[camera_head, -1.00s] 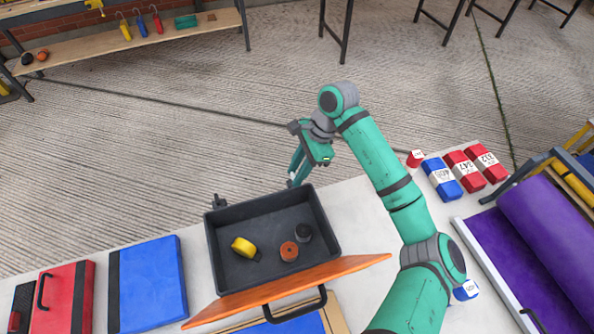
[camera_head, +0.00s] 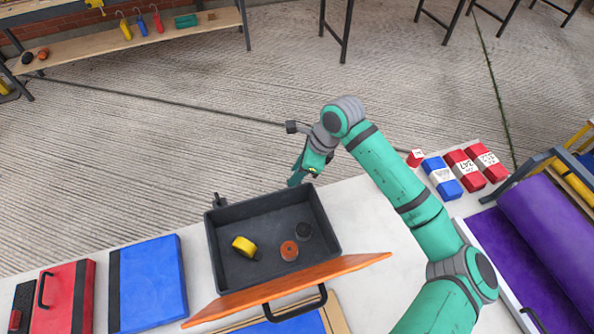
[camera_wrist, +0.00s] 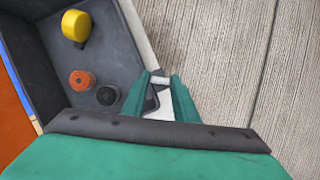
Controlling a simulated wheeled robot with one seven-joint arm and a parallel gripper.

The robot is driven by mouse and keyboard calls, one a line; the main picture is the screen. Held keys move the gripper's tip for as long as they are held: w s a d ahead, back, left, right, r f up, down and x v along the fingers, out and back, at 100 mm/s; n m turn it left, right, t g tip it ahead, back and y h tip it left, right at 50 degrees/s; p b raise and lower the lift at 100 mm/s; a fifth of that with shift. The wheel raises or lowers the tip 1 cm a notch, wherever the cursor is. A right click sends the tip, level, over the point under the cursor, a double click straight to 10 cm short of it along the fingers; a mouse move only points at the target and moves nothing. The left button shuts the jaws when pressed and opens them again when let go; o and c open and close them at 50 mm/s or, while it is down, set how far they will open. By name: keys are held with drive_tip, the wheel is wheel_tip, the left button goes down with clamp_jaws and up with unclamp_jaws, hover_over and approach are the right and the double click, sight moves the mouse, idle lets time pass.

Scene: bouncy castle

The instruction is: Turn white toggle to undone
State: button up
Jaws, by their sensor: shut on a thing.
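My gripper (camera_head: 297,180) is at the back right corner of the dark grey open case (camera_head: 232,271). In the wrist view its two green fingers (camera_wrist: 158,82) are on either side of a small pale bar, which I take to be the white toggle (camera_wrist: 160,79), at the case's outer wall. The fingers are shut on it. A dark latch part (camera_wrist: 152,101) shows between the fingers. In the head view the toggle is hidden by my gripper. A similar dark latch (camera_head: 219,200) stands at the case's back left corner.
The case holds a yellow roll (camera_head: 243,246), an orange roll (camera_head: 289,250) and a black roll (camera_head: 303,231). Its orange lid (camera_head: 345,266) is open toward the front. Blue and red packs (camera_head: 441,178) lie at right. Open floor lies beyond the table.

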drive_tip(key=m, duration=0.2)
drive_tip(key=m+t, duration=0.1)
drive_tip(key=m, duration=0.1)
drive_tip(key=m+t+h, duration=0.1)
drive_tip(key=m, duration=0.1)
drive_tip(key=shift+s+a, duration=0.3)
drive_tip(key=shift+a, duration=0.05)
drive_tip(key=m+h, duration=0.1)
drive_tip(key=m, duration=0.1)
drive_tip(key=m+t+h, duration=0.1)
drive_tip(key=m, duration=0.2)
drive_tip(key=shift+a+m, duration=0.1)
drive_tip(key=shift+m, duration=0.2)
drive_tip(key=o, duration=1.1)
drive_tip(key=shift+c, duration=0.2)
drive_tip(key=v, duration=1.1)
drive_tip(key=shift+f, duration=0.2)
drive_tip(key=x, duration=1)
drive_tip(key=shift+w+f, duration=0.15)
drive_tip(key=shift+f, duration=0.1)
